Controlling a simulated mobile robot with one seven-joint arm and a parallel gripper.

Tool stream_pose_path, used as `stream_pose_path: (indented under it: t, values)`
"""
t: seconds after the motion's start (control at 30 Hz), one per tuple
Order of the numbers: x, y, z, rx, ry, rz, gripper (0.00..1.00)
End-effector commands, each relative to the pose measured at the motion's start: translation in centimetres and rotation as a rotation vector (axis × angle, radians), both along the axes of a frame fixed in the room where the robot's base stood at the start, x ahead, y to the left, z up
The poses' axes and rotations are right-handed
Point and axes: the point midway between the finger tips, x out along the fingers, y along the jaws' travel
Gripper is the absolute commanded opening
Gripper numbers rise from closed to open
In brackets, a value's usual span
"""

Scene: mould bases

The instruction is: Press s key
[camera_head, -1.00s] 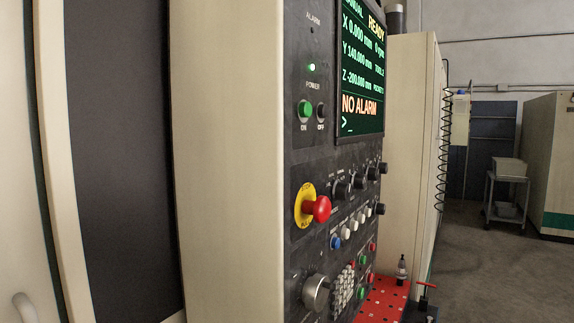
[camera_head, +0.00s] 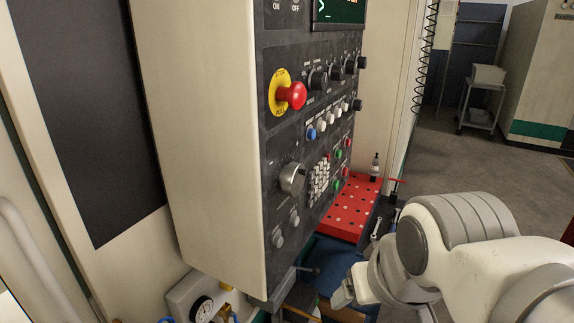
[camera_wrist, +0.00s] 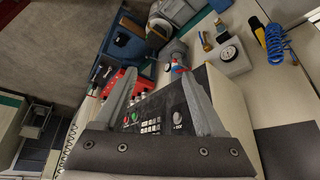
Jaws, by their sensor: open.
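The control panel (camera_head: 275,110) of the machine carries a small keypad (camera_head: 319,181) of pale keys. The key letters are too small to read, so I cannot tell which is the s key. In the wrist view the keypad (camera_wrist: 150,126) appears between my two fingers, near their bases. My gripper (camera_head: 345,291) is below and to the right of the keypad in the head view, apart from it. In the wrist view my gripper (camera_wrist: 157,77) is open, with nothing between the fingertips.
A red emergency button (camera_head: 291,95) and a grey dial (camera_head: 292,178) sit near the keypad. A red perforated tray (camera_head: 345,212) stands right of the panel with bottles and tools nearby. A pressure gauge (camera_wrist: 229,54) is on the machine's side. Open floor lies at right.

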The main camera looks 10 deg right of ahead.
Motion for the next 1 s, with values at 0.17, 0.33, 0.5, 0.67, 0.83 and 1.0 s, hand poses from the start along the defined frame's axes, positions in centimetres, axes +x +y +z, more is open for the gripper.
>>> stream_pose_path:
  t: [0.17, 0.33, 0.5, 0.67, 0.83, 1.0]
  values:
    - [0.0, 0.0, 0.0, 0.0, 0.0, 0.0, 0.72]
    - [0.0, 0.0, 0.0, 0.0, 0.0, 0.0, 0.53]
    - [0.0, 0.0, 0.0, 0.0, 0.0, 0.0, 0.22]
    - [0.0, 0.0, 0.0, 0.0, 0.0, 0.0, 0.0]
    - [0.0, 0.0, 0.0, 0.0, 0.0, 0.0, 0.0]
    - [0.0, 0.0, 0.0, 0.0, 0.0, 0.0, 0.0]
